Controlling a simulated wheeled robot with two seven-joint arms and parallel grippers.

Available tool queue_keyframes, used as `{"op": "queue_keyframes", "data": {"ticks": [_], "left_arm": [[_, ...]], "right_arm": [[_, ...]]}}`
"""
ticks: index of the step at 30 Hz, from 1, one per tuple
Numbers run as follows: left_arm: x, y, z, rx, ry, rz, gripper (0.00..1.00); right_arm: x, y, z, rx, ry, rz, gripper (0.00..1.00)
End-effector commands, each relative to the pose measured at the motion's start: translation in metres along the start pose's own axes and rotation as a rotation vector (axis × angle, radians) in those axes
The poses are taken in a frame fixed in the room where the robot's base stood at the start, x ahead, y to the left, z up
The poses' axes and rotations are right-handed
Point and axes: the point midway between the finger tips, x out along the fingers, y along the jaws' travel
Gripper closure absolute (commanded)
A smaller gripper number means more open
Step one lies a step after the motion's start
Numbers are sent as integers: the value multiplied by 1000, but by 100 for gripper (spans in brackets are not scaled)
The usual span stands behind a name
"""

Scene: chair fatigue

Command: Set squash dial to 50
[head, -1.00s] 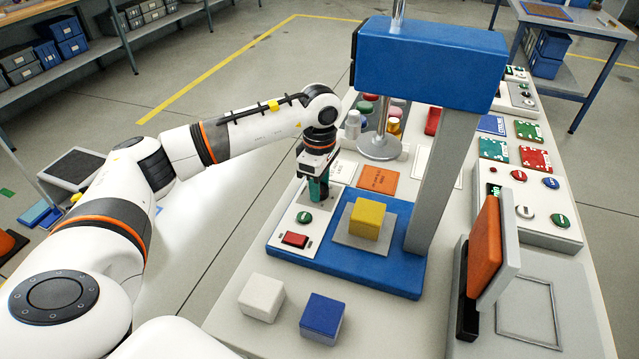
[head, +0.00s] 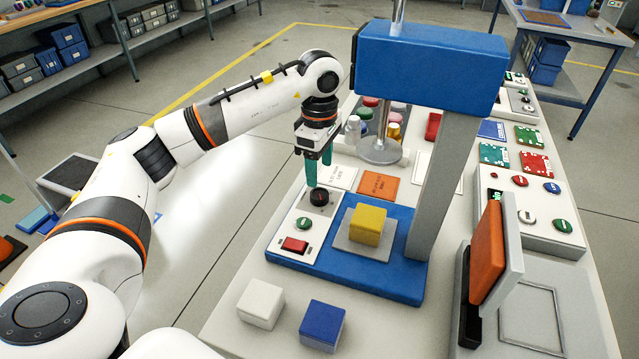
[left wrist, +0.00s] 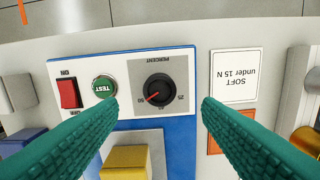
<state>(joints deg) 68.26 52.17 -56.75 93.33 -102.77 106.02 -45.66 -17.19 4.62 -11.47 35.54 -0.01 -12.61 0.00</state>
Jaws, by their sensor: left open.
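The squash dial (head: 319,196) is a round black knob on the white panel of the blue press base. It shows in the left wrist view (left wrist: 160,88) on a grey PERCENT scale, seen upside down. Its red pointer aims at the lower left in that view, beside a small label that looks like 50; a 25 label sits at the right. My left gripper (head: 319,172), with green fingers, is open and empty just above the dial, apart from it. Its fingers show at both sides of the wrist view (left wrist: 160,105). My right gripper is not in view.
Beside the dial are the green TEST button (head: 304,223) and the red switch (head: 294,245). A yellow block (head: 368,225) sits on the press plate under the blue press head (head: 428,68). White (head: 261,303) and blue (head: 322,325) blocks stand in front. Bottles stand behind the dial.

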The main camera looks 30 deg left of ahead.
Motion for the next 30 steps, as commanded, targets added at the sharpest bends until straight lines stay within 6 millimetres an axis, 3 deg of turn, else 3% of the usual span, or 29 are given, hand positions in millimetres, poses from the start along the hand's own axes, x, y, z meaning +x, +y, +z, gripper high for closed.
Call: {"op": "queue_keyframes", "data": {"ticks": [3,10,30], "left_arm": [[-24,-1,-1,1,2,-4,41],[-50,0,0,0,1,-1,41],[-52,0,0,0,0,0,41]], "right_arm": [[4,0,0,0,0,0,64],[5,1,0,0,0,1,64],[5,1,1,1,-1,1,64]]}}
